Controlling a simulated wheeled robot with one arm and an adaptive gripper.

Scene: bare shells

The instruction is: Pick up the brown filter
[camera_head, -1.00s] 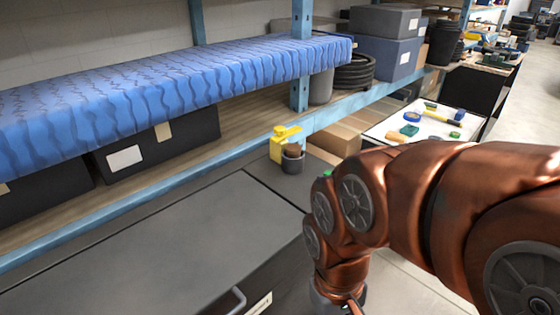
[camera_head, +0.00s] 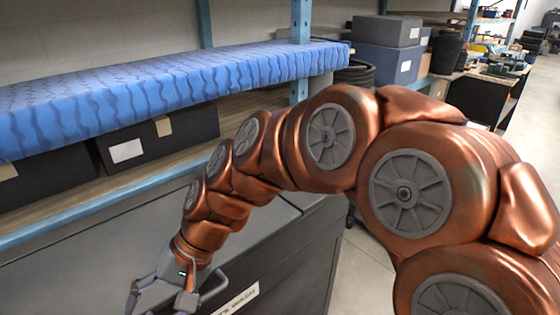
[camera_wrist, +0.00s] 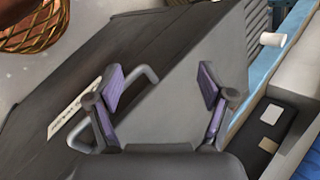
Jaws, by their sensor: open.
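I cannot make out a brown filter for certain in either current view. My gripper (camera_head: 160,296) is low at the left in the head view, in front of the dark grey cabinet (camera_head: 300,265). In the wrist view my gripper (camera_wrist: 160,87) has its two purple-padded fingers wide apart, with nothing between them but the cabinet's grey surface and its bar handle (camera_wrist: 148,76). My arm hides the cabinet's far end in the head view, where a small brown item stood in a dark cup beside a yellow thing earlier.
A shelf with a blue patterned cover (camera_head: 170,85) runs along the wall, dark boxes (camera_head: 155,140) beneath it. A woven basket (camera_wrist: 32,24) and a white cylinder (camera_wrist: 272,40) show in the wrist view. Grey floor (camera_head: 375,262) lies open right of the cabinet.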

